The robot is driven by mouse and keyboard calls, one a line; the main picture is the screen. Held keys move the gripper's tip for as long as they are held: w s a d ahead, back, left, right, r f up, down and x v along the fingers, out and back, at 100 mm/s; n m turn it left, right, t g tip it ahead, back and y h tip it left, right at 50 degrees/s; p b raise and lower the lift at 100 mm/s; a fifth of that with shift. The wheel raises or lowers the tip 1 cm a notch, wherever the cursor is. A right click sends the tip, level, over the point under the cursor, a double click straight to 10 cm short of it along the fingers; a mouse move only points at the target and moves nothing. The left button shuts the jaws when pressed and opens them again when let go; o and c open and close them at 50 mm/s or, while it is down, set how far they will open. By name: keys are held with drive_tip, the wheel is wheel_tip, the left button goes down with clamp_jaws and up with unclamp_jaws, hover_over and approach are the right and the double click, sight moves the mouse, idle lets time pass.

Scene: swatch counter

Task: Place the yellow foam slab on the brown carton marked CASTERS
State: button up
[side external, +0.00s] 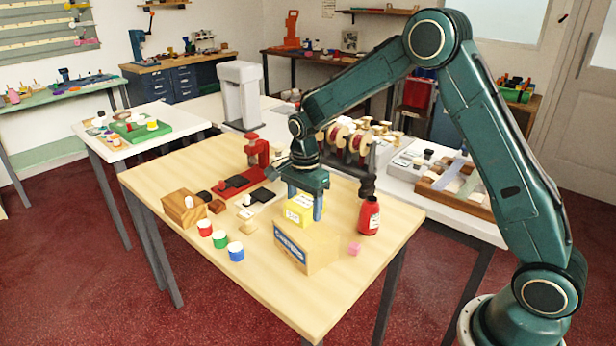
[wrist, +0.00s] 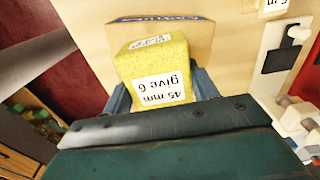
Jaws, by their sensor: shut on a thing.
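The yellow foam slab (side external: 298,210) has white labels and is clamped between the blue fingers of my gripper (side external: 306,205). In the wrist view the slab (wrist: 158,72) fills the space between the fingers (wrist: 162,95), with a label reading "45 mm give 6" towards me. The brown carton (side external: 318,248) marked CASTERS stands on the wooden table, its blue label on the left-front face. The slab shows just above the carton's back edge in the side view. In the wrist view the carton (wrist: 200,45) lies beyond and partly behind the slab. I cannot tell whether they touch.
Several colored pots (side external: 220,239) and a wooden block (side external: 185,208) are left. A red press (side external: 250,165) stands behind. The table's front (side external: 310,305) is clear.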

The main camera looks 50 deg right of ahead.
sight(304, 201)
drive_tip(key=shift+f, duration=1.55)
drive_tip(key=shift+f, duration=0.15)
drive_tip(key=o, duration=0.9)
drive_tip(key=shift+o, duration=0.2)
wheel_tip(304, 201, up, 11)
drive_tip(key=shift+f, duration=0.1)
drive_tip(key=shift+r, duration=0.8)
drive_tip(key=shift+s+r, duration=0.1)
